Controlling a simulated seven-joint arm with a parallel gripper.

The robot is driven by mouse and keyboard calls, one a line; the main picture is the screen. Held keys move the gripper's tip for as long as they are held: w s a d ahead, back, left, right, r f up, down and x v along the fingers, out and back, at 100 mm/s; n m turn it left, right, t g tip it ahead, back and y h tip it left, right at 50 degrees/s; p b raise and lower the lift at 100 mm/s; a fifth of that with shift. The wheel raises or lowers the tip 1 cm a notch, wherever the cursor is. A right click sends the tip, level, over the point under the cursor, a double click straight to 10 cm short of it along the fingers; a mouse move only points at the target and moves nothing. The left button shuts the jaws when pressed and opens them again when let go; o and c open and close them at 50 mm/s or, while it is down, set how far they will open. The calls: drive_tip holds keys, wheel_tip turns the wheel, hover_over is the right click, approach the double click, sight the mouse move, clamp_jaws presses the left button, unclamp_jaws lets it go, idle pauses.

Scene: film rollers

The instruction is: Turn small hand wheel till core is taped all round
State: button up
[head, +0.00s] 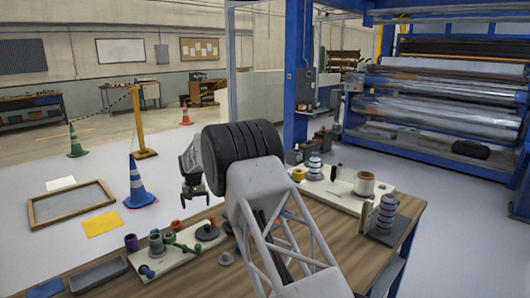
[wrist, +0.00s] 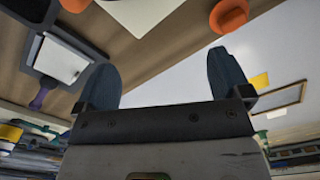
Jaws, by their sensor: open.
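My gripper (head: 193,194) hangs beyond the far left edge of the bench, over the pale floor. In the wrist view its two dark blue fingers (wrist: 165,82) stand wide apart with nothing between them. A cream board (head: 182,262) on the bench carries a grey upright cylinder (head: 157,246), green parts (head: 184,247) and a dark round disc (head: 207,232) with an orange-red piece. The disc may be the small hand wheel; I cannot tell.
The wooden bench (head: 345,240) also bears a grey tray (head: 98,275), a purple cup (head: 131,242) and a stack of grey discs (head: 386,213). My arm hides the bench's middle. A blue-white cone (head: 138,185) and framed panel (head: 72,204) are on the floor beyond.

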drive_tip(key=shift+r, duration=0.6)
